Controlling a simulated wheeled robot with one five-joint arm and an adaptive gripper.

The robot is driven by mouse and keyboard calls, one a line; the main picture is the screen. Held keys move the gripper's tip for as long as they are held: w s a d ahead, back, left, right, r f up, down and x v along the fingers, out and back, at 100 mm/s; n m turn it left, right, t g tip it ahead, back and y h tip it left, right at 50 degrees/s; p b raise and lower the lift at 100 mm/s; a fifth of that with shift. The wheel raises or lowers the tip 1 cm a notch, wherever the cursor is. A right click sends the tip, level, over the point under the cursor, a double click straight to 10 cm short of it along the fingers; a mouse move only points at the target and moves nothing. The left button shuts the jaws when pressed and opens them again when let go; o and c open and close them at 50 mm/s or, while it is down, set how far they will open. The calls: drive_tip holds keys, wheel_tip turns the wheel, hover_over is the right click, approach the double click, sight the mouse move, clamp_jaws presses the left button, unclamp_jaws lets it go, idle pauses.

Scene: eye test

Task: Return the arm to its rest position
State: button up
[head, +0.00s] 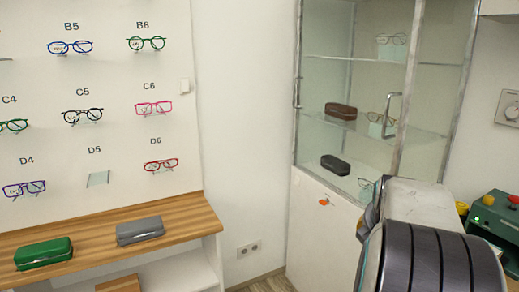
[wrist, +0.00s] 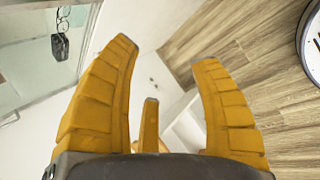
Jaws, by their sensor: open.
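My gripper (wrist: 163,52) shows in the wrist view with its yellow ribbed fingers spread apart. It is open, with nothing between the fingers. A third, shorter-looking finger stands between the two outer ones. In the head view, part of my arm (head: 428,250) fills the lower right, in front of the glass cabinet (head: 408,95) and its white base. The fingers cannot be made out in the head view.
A wooden shelf (head: 95,232) bears a green case (head: 43,253) and a grey case (head: 140,230) below the eyeglasses wall (head: 95,20). A green machine (head: 497,218) stands right of my arm. Wood-patterned floor (wrist: 245,75) shows in the wrist view.

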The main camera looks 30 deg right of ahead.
drive_tip(key=a+r+m+y+p, duration=0.2)
drive_tip(key=a+r+m+p, duration=0.1)
drive_tip(key=a, duration=0.8)
drive_tip(key=a+r+m+y+p, duration=0.1)
drive_tip(key=a+r+m+p, duration=0.2)
drive_tip(key=a, duration=0.7)
drive_tip(key=s+a+m+g+y+p, duration=0.1)
drive_tip(key=s+a+m+y+p, duration=0.1)
drive_tip(key=s+a+m+p, duration=0.3)
drive_tip(key=shift+s+a+r+m+y+p, duration=0.45)
drive_tip(key=shift+s+a+p, duration=0.35)
drive_tip(key=shift+s+a, duration=2.45)
